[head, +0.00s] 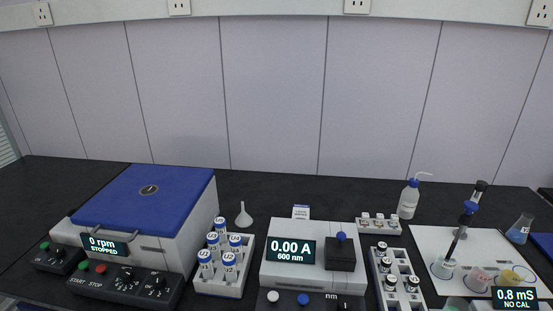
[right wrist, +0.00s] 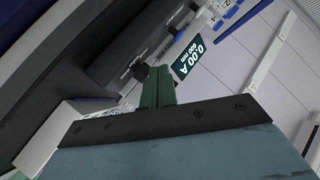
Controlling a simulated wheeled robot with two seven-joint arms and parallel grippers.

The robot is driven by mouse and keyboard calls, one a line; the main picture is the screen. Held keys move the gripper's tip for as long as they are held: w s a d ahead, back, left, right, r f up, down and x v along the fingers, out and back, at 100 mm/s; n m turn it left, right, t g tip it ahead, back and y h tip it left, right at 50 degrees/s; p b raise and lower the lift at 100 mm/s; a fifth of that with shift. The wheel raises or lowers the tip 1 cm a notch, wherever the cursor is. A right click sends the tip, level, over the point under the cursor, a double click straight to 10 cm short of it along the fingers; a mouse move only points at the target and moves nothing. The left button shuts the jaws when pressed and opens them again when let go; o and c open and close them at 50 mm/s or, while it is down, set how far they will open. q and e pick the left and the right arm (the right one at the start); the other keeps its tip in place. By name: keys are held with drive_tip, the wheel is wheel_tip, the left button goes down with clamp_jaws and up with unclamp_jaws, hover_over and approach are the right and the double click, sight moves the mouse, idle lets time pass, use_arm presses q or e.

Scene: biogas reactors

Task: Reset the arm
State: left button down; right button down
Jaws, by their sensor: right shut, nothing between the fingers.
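No arm or gripper of mine shows in the head view. In the right wrist view my right gripper (right wrist: 159,86) shows its greenish fingers close together, with nothing between them. It is apart from the bench instruments, which look tilted there. The photometer's lit display (right wrist: 189,54), reading 0.00 A and 600 nm, shows beyond the fingertips. My left gripper is in neither view.
On the dark bench stand a blue-lidded centrifuge (head: 146,196) reading 0 rpm STOPPED, a white vial rack (head: 222,287), the photometer (head: 312,275), a smaller vial rack (head: 401,297), a wash bottle (head: 409,200) and a white mat (head: 427,236) with cups. The bench's back strip is mostly clear.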

drive_tip(key=s+d+f+n+g+h, duration=0.2)
drive_tip(key=s+d+g+h, duration=0.15)
drive_tip(key=s, duration=0.55)
drive_tip(key=s+d+f+n+g+h, duration=0.1)
drive_tip(key=s+d+n+g+h, duration=0.25)
drive_tip(key=s, duration=0.65)
wheel_tip(320, 180, down, 26)
drive_tip(key=s+m+g, duration=0.1)
drive_tip(key=s+g, duration=0.1)
drive_tip(key=g, duration=0.1)
drive_tip(key=s+d+f+b, duration=0.1)
drive_tip(key=s+d+f, duration=0.1)
drive_tip(key=s+f, duration=1.2)
drive_tip(key=shift+s+d+f+g, duration=0.15)
drive_tip(key=shift+s+f+g, duration=0.25)
drive_tip(key=shift+s, duration=0.4)
